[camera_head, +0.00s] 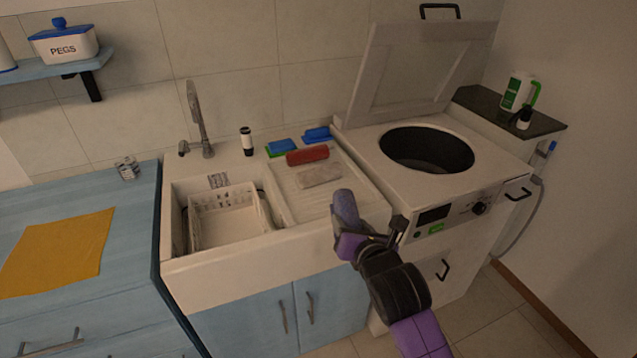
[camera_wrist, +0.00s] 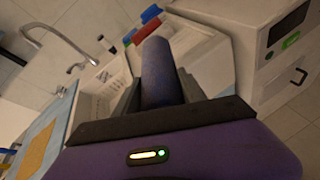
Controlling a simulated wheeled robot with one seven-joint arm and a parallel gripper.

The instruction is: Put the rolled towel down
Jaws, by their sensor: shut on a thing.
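The rolled towel (camera_head: 345,207) is a blue-grey roll held in my gripper (camera_head: 350,240). My gripper is shut on its lower end. The towel points up and away, above the front right part of the sink's drainboard (camera_head: 355,179). In the wrist view the towel (camera_wrist: 158,73) stands out from between the fingers of my gripper (camera_wrist: 160,103). I cannot tell how high it is above the drainboard.
On the drainboard lie a red roll (camera_head: 307,155) and a beige flat item (camera_head: 320,174). Blue sponges (camera_head: 281,146) sit behind. The sink holds a white basket (camera_head: 225,216). An open top-loading washer (camera_head: 480,150) stands right. A yellow cloth (camera_head: 57,252) lies on the left blue counter (camera_head: 125,205).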

